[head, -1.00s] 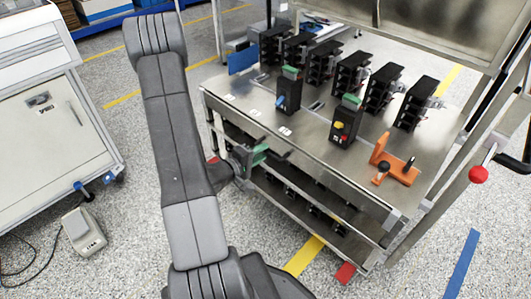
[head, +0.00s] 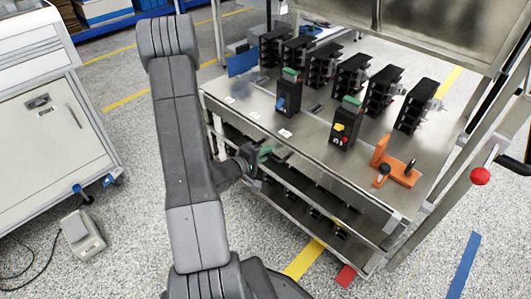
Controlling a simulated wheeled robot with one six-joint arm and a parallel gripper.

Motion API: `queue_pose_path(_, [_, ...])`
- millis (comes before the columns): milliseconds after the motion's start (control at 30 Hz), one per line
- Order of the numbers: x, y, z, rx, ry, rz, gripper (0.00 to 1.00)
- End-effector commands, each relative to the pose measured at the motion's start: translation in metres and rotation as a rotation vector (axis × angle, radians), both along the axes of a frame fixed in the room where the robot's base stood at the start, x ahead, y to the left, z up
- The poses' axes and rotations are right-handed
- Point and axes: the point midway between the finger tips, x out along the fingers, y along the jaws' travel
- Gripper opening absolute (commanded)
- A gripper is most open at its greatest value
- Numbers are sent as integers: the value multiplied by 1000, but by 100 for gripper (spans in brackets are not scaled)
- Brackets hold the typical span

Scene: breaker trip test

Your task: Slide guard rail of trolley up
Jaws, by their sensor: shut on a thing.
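The trolley (head: 330,168) has a steel top and shelves below it. Its guard rail (head: 345,218) appears to be the metal bar along the front, below the top's edge. My gripper (head: 264,155), with green fingertips, is at the left part of this bar, just under the top. It is shut on the rail, though my arm and the gripper's body hide part of the contact.
Several black breakers (head: 350,76) stand on the top, with two test units (head: 345,123) and an orange bracket (head: 395,165) near the front. A lever with a red knob (head: 480,176) is at right. A white cabinet (head: 50,110) stands at left.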

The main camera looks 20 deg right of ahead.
Motion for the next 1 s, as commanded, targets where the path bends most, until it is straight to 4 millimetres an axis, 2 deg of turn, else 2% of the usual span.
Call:
queue_pose_path(167, [0,0,12,0,0,0,0])
queue_pose_path(600, [0,0,63,0,0,-1,0])
queue_pose_path(1000, [0,0,66,-5,-4,-1,0])
